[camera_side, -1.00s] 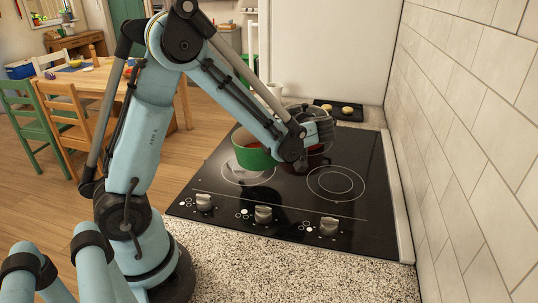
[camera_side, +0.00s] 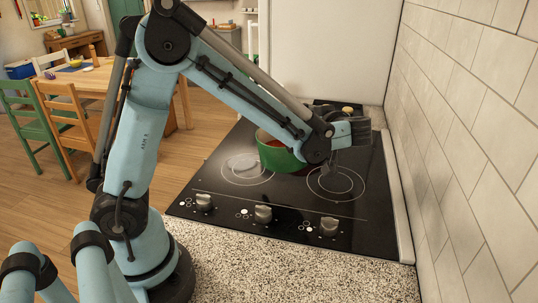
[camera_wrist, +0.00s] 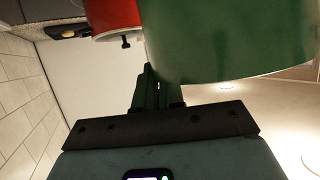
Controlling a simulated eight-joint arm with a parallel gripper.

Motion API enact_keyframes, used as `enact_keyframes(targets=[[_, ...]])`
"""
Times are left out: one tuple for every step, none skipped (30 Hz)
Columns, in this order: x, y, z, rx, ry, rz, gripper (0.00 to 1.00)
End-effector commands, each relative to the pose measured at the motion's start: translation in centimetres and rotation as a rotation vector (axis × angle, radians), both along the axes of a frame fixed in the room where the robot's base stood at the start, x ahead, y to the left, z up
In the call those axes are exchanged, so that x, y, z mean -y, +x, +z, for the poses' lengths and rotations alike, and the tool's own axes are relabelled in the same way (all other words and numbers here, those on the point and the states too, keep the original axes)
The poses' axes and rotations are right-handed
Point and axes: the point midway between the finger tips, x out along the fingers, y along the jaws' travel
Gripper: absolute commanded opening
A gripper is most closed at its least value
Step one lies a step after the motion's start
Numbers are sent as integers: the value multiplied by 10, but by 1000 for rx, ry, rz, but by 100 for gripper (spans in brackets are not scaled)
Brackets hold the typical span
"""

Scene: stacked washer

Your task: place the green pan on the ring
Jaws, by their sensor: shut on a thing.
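The green pan (camera_side: 277,157) is in the middle of the side view, over the cooktop between the front left ring (camera_side: 247,170) and the front right ring (camera_side: 335,183). My arm covers its right part. In the wrist view the pan (camera_wrist: 235,40) fills the upper right. My gripper (camera_wrist: 148,88) is shut on the pan's green handle there. In the side view my gripper is around the wrist at the pan's right, its fingertips hidden. The pan looks roughly upright and seems slightly above the glass; the exact gap cannot be told.
Knobs (camera_side: 263,213) line the cooktop's front edge. A tiled wall (camera_side: 460,130) stands close on the right. The front right ring is bare.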

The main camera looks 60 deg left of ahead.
Motion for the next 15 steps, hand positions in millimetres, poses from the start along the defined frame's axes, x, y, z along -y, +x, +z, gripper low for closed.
enact_keyframes(targets=[[15, 10, 1, -6, 4, -47, 0], [23, 16, 1, -11, 6, -75, 0], [36, 24, 2, -16, 7, -116, 0], [45, 29, 2, -20, 10, -147, 0], [56, 35, 2, -26, 11, -179, 0], [70, 43, 2, -31, 15, -224, 0], [81, 48, 2, -34, 17, -256, 0], [92, 52, 2, -40, 19, -288, 0], [106, 58, 2, -45, 23, -329, 0], [115, 62, 3, -49, 26, -356, 0], [125, 65, 3, -52, 29, -382, 0], [136, 69, 3, -56, 32, -413, 0], [143, 71, 3, -59, 34, -433, 0], [149, 73, 3, -61, 36, -450, 0], [157, 75, 3, -64, 38, -471, 0]])
